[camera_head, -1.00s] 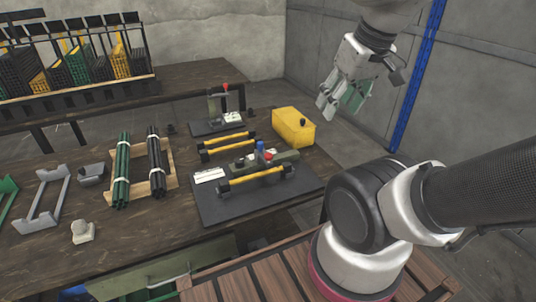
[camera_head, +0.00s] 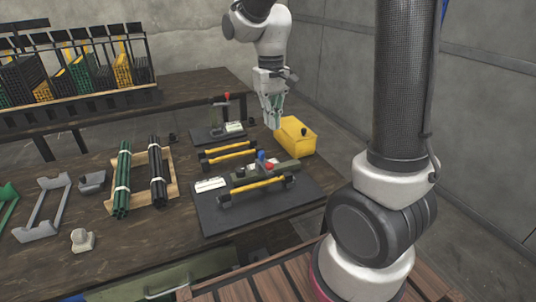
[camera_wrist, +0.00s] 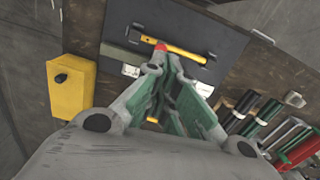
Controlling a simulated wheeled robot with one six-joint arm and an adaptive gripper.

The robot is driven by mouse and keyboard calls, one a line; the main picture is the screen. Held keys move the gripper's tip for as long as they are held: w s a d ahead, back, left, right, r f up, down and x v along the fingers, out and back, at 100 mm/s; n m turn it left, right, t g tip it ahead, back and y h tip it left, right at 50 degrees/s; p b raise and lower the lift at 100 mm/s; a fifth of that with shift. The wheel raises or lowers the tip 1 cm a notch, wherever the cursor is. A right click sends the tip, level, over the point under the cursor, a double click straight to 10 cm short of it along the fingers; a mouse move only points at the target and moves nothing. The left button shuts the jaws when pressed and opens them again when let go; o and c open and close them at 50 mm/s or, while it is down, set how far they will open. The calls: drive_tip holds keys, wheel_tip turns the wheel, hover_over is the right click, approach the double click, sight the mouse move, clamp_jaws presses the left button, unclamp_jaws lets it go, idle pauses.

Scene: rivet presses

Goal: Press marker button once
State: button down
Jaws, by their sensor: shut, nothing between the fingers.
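A yellow box (camera_head: 297,141) with a black button (camera_head: 304,132) on top stands at the right back of the workbench. The box shows at the left of the wrist view (camera_wrist: 72,98), with its black button (camera_wrist: 61,78) in plain sight. No label is readable, so I cannot confirm that it is the marker. My gripper (camera_head: 272,125) is shut and empty, pointing down. In the head view it appears just left of the box, above the bench. In the wrist view my fingers (camera_wrist: 160,70) appear right of the box, apart from the button.
A dark press plate (camera_head: 222,217) carries a yellow-handled bar and blue and red knobs. A smaller press (camera_head: 215,132) with a red-tipped lever stands behind it. Green rods (camera_head: 122,180) and black rods (camera_head: 157,176) lie on a wooden rack at left.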

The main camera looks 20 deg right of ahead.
sight(270, 166)
drive_tip(key=shift+w+a+r+m+t, duration=0.1)
drive_tip(key=shift+w+r+m+t, duration=0.15)
drive_tip(key=shift+w, duration=0.25)
drive_tip(key=shift+w+a+r+m+t, duration=0.1)
drive_tip(key=shift+w+r+m, duration=0.05)
drive_tip(key=shift+w+r, duration=0.25)
drive_tip(key=shift+f, duration=0.1)
wheel_tip(270, 166, down, 14)
drive_tip(key=shift+r, duration=0.1)
